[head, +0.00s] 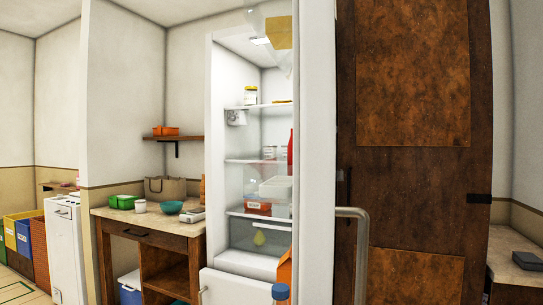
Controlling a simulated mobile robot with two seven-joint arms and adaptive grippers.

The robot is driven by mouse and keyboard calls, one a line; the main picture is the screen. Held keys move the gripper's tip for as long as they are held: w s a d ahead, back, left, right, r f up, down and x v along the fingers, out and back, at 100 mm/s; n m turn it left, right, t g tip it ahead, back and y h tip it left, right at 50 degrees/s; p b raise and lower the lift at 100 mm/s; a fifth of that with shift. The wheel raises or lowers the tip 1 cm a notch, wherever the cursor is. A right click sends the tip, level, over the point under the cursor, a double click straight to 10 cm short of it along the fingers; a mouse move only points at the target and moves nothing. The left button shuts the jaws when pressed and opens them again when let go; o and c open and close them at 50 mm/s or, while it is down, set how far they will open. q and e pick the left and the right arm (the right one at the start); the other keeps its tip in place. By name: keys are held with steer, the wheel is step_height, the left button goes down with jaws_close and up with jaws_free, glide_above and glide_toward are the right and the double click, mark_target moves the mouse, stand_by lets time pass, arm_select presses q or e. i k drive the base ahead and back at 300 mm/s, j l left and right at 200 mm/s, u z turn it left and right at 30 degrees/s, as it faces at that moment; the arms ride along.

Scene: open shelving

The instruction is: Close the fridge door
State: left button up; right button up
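The white fridge (222,100) stands in the middle of the head view with its inside exposed. Its door (316,150) is open and seen nearly edge-on, at the right of the opening. A grey bar handle (362,255) sticks out from the door's right side. Door-side items include an orange carton (285,270) and a blue-capped bottle (280,293), low down. Inside are shelves with jars, a clear container (275,189) and a drawer (258,236). Neither of my grippers is in view.
A tall brown wooden panel (415,190) stands right of the fridge door. Left of the fridge, a wooden counter (115,214) holds bowls, a cup and a bag (165,189). A small dark box (527,261) lies on a counter at far right.

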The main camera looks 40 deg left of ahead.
mark_target(313, 76)
steer(key=i+l+u, duration=0.2)
steer(key=u, duration=0.25)
steer(key=i+l+u, duration=0.2)
steer(key=l+u, duration=0.15)
steer(key=u, duration=0.15)
steer(key=i+l+u, duration=0.1)
steer(key=l+u, duration=0.35)
steer(key=k+l+u, duration=0.2)
steer(key=i+j, duration=0.05)
steer(key=j, duration=0.05)
